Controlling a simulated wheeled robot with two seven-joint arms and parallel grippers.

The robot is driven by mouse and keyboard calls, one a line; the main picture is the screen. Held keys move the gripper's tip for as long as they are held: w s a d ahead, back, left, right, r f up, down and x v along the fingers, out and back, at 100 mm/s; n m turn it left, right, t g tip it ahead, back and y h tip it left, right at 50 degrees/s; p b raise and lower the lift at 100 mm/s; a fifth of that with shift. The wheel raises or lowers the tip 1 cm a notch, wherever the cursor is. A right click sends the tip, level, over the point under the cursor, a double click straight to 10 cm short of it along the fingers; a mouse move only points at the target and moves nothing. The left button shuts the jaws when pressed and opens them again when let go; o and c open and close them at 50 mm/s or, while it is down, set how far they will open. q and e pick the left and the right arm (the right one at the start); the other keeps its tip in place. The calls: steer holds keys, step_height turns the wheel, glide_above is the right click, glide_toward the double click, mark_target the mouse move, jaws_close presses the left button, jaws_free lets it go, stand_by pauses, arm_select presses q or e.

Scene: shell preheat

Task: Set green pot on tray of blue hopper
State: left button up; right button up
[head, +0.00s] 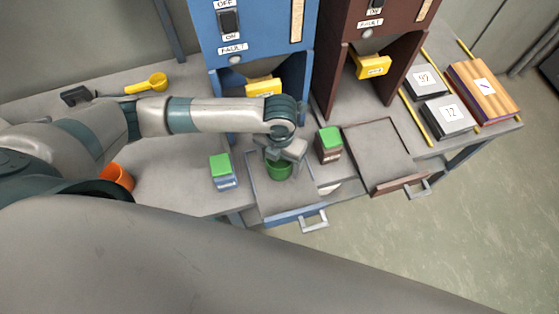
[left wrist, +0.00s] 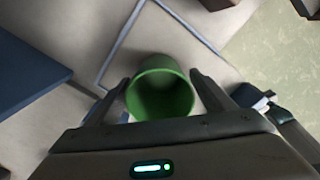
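The green pot (head: 278,170) is upright over the grey tray (head: 266,204) of the blue hopper (head: 262,30). Whether its base touches the tray is hidden. My left gripper (head: 284,154) points down at the pot from above. My right gripper is not in view.
A brown hopper (head: 330,85) with its own empty tray (head: 375,160) stands to the right. Green-topped blocks stand left (head: 223,172) and right (head: 329,144) of the blue hopper's tray. An orange pot (head: 118,176) and a yellow scoop (head: 147,84) are at left.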

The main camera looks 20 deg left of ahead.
arm_select(q)
step_height(320, 180, up, 12)
steer(key=b, duration=0.3)
steer(key=shift+r, duration=0.15)
stand_by(0.4)
stand_by(0.4)
